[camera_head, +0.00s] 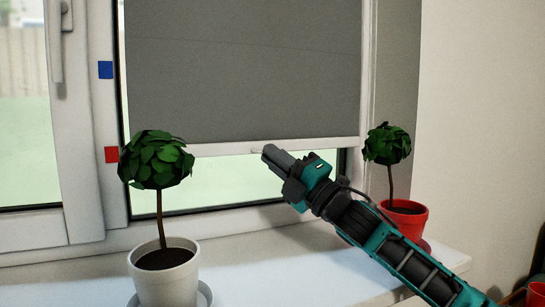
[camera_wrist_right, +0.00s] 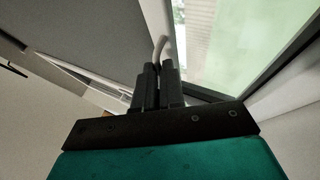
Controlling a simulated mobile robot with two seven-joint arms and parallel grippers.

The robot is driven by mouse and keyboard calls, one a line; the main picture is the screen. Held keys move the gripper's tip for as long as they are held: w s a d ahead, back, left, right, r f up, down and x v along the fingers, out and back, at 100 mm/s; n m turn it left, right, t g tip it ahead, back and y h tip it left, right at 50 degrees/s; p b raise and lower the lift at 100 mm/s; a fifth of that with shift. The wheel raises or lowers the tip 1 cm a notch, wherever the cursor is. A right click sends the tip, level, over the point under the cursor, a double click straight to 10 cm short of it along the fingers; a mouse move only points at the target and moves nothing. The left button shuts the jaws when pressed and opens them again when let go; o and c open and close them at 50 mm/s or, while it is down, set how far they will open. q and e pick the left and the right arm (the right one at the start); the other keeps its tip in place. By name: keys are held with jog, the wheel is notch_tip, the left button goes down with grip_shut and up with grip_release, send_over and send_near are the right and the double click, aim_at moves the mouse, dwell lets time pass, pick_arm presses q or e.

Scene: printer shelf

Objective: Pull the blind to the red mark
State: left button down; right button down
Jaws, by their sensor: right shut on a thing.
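The grey blind (camera_head: 245,70) hangs over the window, and its white bottom bar (camera_head: 325,143) is roughly level with the red mark (camera_head: 111,155) on the frame at the left. A blue mark (camera_head: 105,69) is higher on the same frame. My right gripper (camera_head: 268,153) is at the middle of the bottom bar, shut on the blind's small pale handle (camera_head: 256,150). In the right wrist view the shut fingers (camera_wrist_right: 158,68) meet the curved pale handle (camera_wrist_right: 160,45). The fingers partly hide the handle. My left gripper is not in view.
A plant in a white pot (camera_head: 165,275) stands on the sill at the left front. A plant in a red pot (camera_head: 404,218) stands on the right, close beside my right arm. Another red object (camera_head: 536,294) shows at the lower right edge. The sill (camera_head: 265,265) between the plants is clear.

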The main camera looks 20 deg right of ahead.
jog(key=c, duration=1.2)
grip_release()
jog(key=shift+c, duration=0.2)
jog(key=v, duration=0.7)
jog(key=shift+s+f, duration=0.15)
jog(key=shift+f, duration=0.05)
jog(key=shift+d, duration=0.15)
